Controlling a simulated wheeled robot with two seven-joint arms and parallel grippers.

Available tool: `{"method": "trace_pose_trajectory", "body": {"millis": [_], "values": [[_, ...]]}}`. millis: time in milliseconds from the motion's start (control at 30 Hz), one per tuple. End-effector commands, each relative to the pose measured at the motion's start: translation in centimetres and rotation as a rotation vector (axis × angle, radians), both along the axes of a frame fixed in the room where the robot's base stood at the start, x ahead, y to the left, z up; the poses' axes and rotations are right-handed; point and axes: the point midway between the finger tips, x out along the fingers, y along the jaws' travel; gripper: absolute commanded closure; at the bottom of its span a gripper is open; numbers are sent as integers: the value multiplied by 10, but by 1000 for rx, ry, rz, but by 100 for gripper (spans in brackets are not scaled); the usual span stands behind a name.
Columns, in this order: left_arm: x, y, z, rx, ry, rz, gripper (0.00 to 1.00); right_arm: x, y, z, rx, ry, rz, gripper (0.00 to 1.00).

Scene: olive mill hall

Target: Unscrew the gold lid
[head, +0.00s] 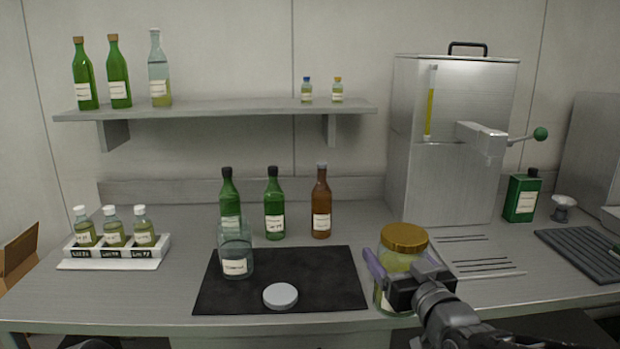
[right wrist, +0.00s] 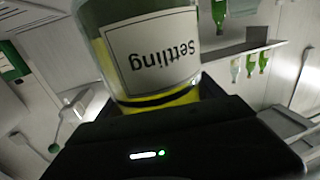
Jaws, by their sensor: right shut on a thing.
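The gold lid (head: 404,237) sits on top of a glass jar (head: 396,262) of yellow liquid at the bench front, right of the dark mat. My right gripper (head: 388,280) is shut on the jar's body, below the lid. The jar looks upright. In the right wrist view the jar (right wrist: 150,52) fills the upper middle, with its "Settling" label upside down; the lid is outside that view. My left gripper is not in view.
A dark mat (head: 330,285) holds an open glass jar (head: 235,262) and a pale round lid (head: 280,296). Green bottles (head: 274,210) and a brown bottle (head: 321,205) stand behind. A steel tank (head: 440,150) with a tap stands back right, above a slotted drain (head: 475,262).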

Motion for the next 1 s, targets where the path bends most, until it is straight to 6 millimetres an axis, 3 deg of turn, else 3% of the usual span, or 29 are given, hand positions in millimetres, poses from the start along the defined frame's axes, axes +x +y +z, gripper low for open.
{"method": "trace_pose_trajectory", "body": {"millis": [167,300,500,700,1000], "values": [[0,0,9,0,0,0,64,4,-18,-51,0,6,-111,96],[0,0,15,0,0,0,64,1,-33,-108,-3,11,-198,96],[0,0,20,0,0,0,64,-7,-37,-170,-1,4,-237,96],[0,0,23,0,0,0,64,-12,-36,-197,0,-3,-235,96],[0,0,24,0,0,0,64,-12,-37,-200,0,-7,-236,96]]}}
